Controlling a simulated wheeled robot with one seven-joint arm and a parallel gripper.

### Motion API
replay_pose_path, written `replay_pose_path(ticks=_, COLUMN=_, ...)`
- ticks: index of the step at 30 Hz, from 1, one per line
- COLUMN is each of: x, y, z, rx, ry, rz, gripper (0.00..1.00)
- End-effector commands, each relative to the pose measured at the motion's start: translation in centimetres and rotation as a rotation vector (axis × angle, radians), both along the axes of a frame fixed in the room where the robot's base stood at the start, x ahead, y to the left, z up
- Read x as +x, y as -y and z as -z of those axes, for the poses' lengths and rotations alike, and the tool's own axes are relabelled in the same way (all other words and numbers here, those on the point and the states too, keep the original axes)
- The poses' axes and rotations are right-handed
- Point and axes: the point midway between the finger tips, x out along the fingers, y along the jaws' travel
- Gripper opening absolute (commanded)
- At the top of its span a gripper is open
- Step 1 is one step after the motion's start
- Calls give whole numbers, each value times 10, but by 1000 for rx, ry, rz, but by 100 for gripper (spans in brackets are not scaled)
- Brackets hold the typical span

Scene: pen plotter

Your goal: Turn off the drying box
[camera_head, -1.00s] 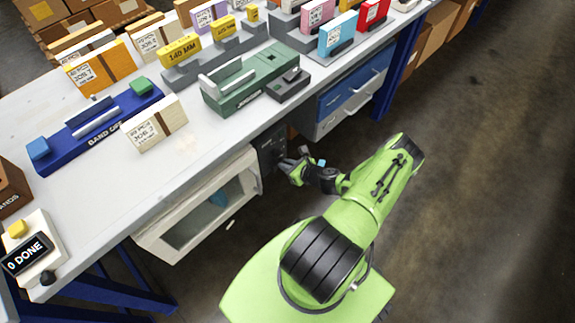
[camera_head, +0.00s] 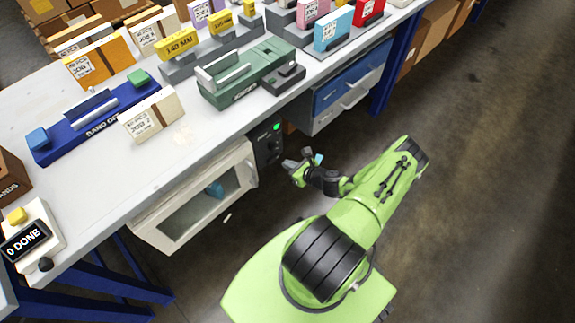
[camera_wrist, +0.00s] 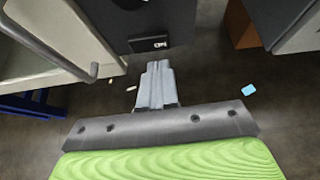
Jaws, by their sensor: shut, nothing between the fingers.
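The drying box (camera_head: 148,228) is a cream box with a windowed door, under the workbench. A blue item (camera_head: 214,189) shows through its window. Its black control panel (camera_head: 264,149) is at its right end, with a lit green light (camera_head: 277,126). In the wrist view the dark panel (camera_wrist: 115,22) is at the top, with a small black part (camera_wrist: 148,43) low on it. My gripper (camera_head: 290,164) is shut and empty, just right of the panel and seemingly apart from it. Its fingers (camera_wrist: 155,68) point at the panel's lower part in the wrist view.
The workbench (camera_head: 110,192) above carries a blue fixture, a green fixture, a counter reading "0 DONE" and several cartons. A blue drawer unit (camera_head: 325,96) hangs right of the panel. A light-blue piece (camera_wrist: 248,89) shows right of my fingers. The floor at right is clear.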

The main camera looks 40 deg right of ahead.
Motion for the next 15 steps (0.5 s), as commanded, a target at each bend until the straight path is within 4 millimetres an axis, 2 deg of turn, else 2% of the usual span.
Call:
replay_pose_path(ticks=1, x=-10, y=2, z=-8, rx=0, ry=-2, rz=1, gripper=0)
replay_pose_path(ticks=9, x=-59, y=12, z=-37, rx=0, ry=-5, rz=6, gripper=0)
replay_pose_path(ticks=15, x=-83, y=16, z=-49, rx=-1, ry=-4, rz=3, gripper=0)
